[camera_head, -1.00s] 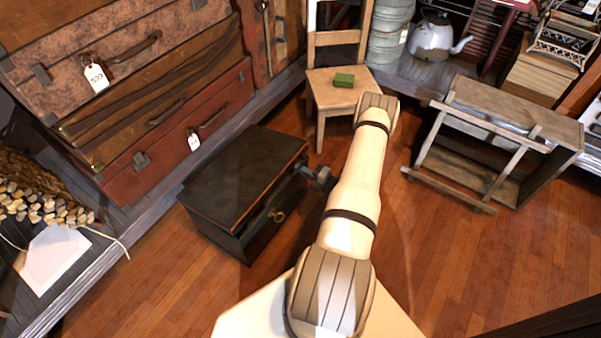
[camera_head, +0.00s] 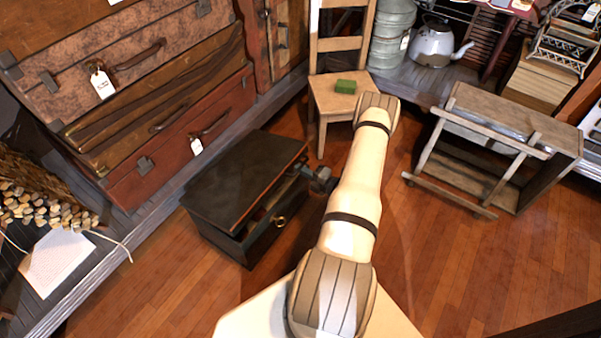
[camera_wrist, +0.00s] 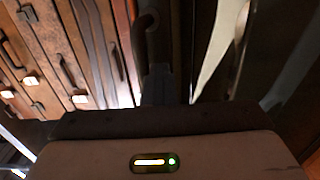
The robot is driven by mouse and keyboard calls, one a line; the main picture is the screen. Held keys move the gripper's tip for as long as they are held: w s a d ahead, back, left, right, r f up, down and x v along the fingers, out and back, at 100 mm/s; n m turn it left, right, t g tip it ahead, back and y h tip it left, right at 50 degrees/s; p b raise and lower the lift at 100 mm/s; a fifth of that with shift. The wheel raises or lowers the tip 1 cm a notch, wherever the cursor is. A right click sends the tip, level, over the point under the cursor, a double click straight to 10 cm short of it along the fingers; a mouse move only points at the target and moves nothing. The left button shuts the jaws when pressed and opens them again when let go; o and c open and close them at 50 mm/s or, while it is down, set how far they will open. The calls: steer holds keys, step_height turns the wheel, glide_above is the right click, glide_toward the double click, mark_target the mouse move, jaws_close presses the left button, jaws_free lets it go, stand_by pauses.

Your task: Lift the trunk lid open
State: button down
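The trunk is a dark, nearly black chest with a flat lid (camera_head: 245,178) and a round brass ring (camera_head: 279,221) on its front. It stands on the wood floor left of my arm. The lid looks slightly raised at the front, with a narrow reddish-brown gap under its front edge. My gripper (camera_head: 318,180) is at the lid's front right corner, partly hidden by my arm. In the wrist view, dark finger parts (camera_wrist: 157,55) show close up. Whether they touch the lid or are shut is unclear.
Stacked suitcases (camera_head: 150,90) with tags stand on a low platform behind and left of the trunk. A wooden chair (camera_head: 335,100) with a green block (camera_head: 345,87) stands behind. A wooden rack (camera_head: 500,140) is at right. Floor in front is clear.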

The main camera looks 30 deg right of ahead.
steer(key=shift+w+a+r+p, duration=0.15)
steer(key=shift+r+p, duration=0.25)
steer(key=shift+r, duration=0.25)
steer(key=shift+w+r+p, duration=0.15)
steer(key=shift+r+p, duration=0.2)
steer(key=shift+r, duration=0.3)
steer(key=shift+w+a+r+p, duration=0.1)
steer(key=shift+w+r+p, duration=0.15)
steer(key=shift+r+p, duration=0.25)
steer(key=shift+w+a+r+p, duration=0.1)
steer(key=shift+w+r+p, duration=0.15)
steer(key=shift+r, duration=0.55)
steer(key=shift+w+a+r+p, duration=0.1)
steer(key=shift+w+r+p, duration=0.2)
steer(key=shift+r, duration=0.25)
steer(key=shift+w+a+r+p, duration=0.1)
steer(key=shift+w+r+p, duration=0.05)
steer(key=shift+r+p, duration=0.35)
